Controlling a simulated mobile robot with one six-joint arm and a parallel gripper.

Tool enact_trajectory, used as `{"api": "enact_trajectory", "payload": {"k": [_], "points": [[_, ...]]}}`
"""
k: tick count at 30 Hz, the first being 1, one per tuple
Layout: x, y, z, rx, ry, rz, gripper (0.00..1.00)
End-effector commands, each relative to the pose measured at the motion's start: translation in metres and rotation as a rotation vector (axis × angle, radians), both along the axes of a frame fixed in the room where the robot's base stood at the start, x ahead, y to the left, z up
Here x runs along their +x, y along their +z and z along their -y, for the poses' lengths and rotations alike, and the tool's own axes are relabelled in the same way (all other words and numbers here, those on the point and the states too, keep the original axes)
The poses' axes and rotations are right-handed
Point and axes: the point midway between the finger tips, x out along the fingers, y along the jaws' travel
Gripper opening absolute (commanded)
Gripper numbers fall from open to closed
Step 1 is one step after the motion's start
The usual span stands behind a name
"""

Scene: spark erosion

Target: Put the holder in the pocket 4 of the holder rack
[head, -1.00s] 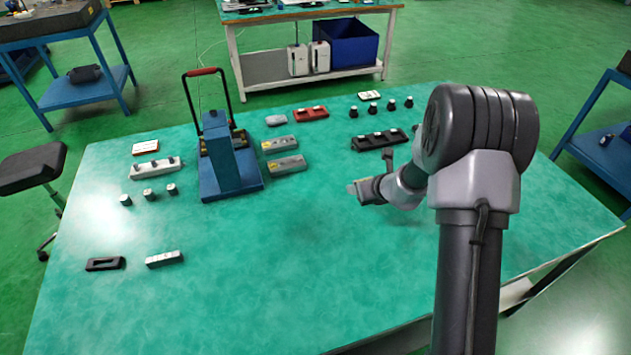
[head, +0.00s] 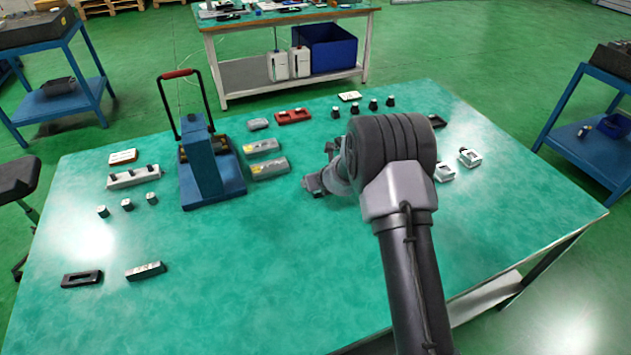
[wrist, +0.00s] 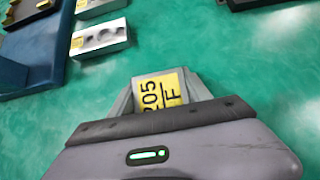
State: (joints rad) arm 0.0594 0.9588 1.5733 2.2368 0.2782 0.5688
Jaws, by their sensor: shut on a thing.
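My gripper (head: 312,187) is above the middle of the table, right of the grey blocks. In the wrist view the gripper (wrist: 160,84) is shut on the holder (wrist: 158,92), a pale piece with a yellow label reading "205" and "F". Only its labelled face shows between the fingers; the rest is hidden. A black rack (head: 436,120) is mostly hidden behind my arm, with only its right end showing. I cannot tell which one is the holder rack, and no pocket numbers are readable.
Grey blocks (head: 269,167), a red tray (head: 293,117) and several small dark pieces (head: 373,105) lie nearby. Two pale labelled pieces (head: 469,157) lie right of my arm. The front middle of the table is clear.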

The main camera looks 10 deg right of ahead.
Motion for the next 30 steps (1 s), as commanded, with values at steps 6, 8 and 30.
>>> {"api": "enact_trajectory", "payload": {"k": [6, 8, 30], "points": [[0.000, 0.000, 0.000, 0.000, 0.000, 0.000, 0.78], [0.000, 0.000, 0.000, 0.000, 0.000, 0.000, 0.78], [-0.077, 0.083, 0.015, 0.001, 0.001, 0.001, 0.78]]}}
